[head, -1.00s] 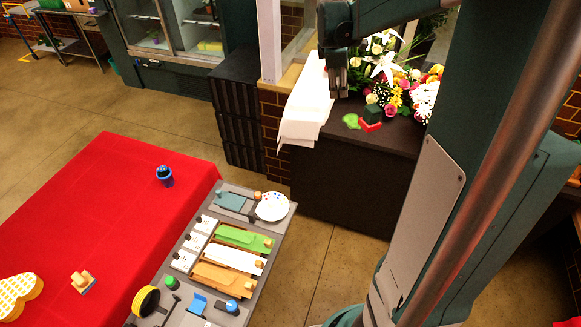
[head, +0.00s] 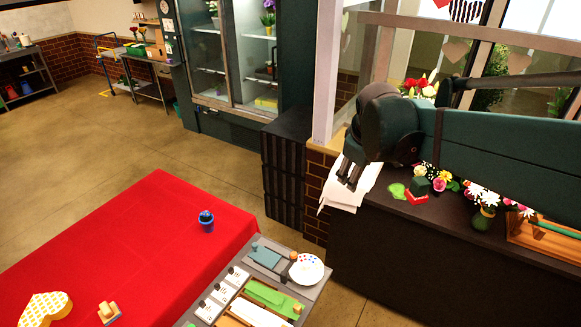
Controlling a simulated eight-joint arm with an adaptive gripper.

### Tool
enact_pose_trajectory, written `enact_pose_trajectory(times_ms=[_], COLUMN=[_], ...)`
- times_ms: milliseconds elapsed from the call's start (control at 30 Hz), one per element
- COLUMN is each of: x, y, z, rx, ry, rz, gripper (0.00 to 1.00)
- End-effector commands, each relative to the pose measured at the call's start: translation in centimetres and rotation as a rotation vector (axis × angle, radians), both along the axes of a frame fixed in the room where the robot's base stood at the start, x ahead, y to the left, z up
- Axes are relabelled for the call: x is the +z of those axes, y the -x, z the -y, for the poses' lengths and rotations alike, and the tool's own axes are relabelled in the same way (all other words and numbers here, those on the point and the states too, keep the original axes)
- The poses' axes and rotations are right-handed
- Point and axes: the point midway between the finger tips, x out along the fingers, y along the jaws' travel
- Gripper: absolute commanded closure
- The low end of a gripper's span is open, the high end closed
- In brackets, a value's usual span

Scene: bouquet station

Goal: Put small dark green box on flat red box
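The small dark green box (head: 420,185) is on the dark counter at the right, at the flat red box (head: 416,199). It overlaps the back of the red box in the picture and looks to rest on it, though a place just behind it cannot be ruled out. My gripper (head: 349,182) hangs to the left of both boxes, fingers pointing down, in front of the white paper. A gap shows between its fingers, and I see nothing held there. My arm crosses above the boxes from the right.
A light green flat piece (head: 397,191) lies left of the boxes. Flowers (head: 443,181) stand close behind, and a vase (head: 484,218) and a wooden tray (head: 540,237) are to the right. White paper (head: 345,190) hangs over the counter's left end. A red table (head: 120,250) is at the left.

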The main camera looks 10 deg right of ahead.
Motion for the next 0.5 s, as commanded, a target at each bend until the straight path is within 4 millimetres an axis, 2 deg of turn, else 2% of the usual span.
enact_pose_trajectory(times_ms=[200,500], x=[-0.1,-0.9], y=[3.7,8.6], z=[-3.5,-7.7], rx=[-0.085,-0.208], ry=[-0.084,-0.212], rz=[0.059,0.131], gripper=[0.48,0.48])
